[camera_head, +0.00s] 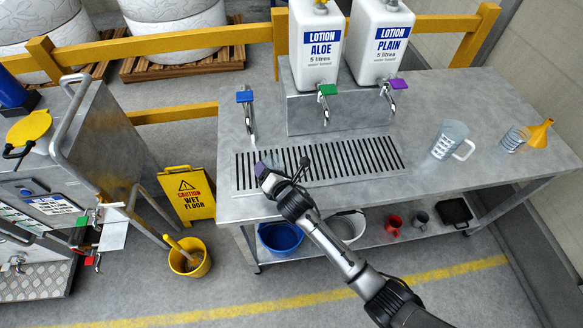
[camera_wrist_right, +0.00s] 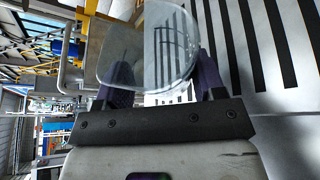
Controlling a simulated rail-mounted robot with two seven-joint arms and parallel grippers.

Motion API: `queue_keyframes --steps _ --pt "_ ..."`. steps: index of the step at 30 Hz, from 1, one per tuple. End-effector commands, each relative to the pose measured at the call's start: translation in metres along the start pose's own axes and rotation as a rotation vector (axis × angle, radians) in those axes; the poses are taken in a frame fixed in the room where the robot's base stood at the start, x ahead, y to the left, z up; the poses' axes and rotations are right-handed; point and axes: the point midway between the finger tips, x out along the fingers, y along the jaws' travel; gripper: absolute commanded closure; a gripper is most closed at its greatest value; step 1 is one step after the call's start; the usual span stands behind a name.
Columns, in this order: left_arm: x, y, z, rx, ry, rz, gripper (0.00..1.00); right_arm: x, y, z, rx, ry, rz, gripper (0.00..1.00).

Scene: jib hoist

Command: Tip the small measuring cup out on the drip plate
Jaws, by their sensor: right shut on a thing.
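My right gripper (camera_head: 270,172) is over the left part of the slotted drip plate (camera_head: 375,157). It is shut on a clear see-through cup, which shows between the purple fingers in the right wrist view (camera_wrist_right: 150,55). In the head view the gripper and wrist mostly hide this cup. The plate's dark slots (camera_wrist_right: 255,45) show beside and through the cup. I cannot tell whether it holds any liquid, or its exact tilt. My left gripper is not in view.
A blue-handled tap (camera_head: 245,97) stands just behind my gripper. Lotion containers (camera_head: 315,45) with green and purple taps stand behind the plate. A clear jug (camera_head: 450,140), another clear cup (camera_head: 514,138) and an orange funnel (camera_head: 540,132) stand at the right. The bench between plate and jug is clear.

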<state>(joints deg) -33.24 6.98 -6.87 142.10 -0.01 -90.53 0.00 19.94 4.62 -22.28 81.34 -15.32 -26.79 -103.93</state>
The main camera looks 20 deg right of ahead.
Motion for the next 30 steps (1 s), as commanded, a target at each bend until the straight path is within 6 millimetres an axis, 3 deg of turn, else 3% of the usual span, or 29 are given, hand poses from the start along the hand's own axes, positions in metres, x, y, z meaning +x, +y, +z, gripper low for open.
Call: queue_keyframes --steps 1,3,8,14,21,30 --pt "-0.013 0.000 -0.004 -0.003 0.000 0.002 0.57 -0.002 0.008 0.006 -0.033 0.000 -0.012 0.61" --pt "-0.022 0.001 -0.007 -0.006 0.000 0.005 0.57 -0.002 0.011 0.006 -0.078 0.000 -0.031 0.61" --pt "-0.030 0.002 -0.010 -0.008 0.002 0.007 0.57 0.004 0.013 -0.008 -0.217 0.000 -0.088 0.61" --pt "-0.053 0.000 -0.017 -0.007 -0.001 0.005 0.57 0.005 0.029 -0.010 -0.365 -0.002 -0.149 0.61" --pt "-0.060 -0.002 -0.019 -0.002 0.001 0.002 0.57 0.013 0.030 -0.029 -0.561 -0.003 -0.232 0.61" --pt "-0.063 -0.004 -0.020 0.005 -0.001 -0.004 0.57 0.016 0.031 -0.038 -0.675 -0.003 -0.278 0.61"
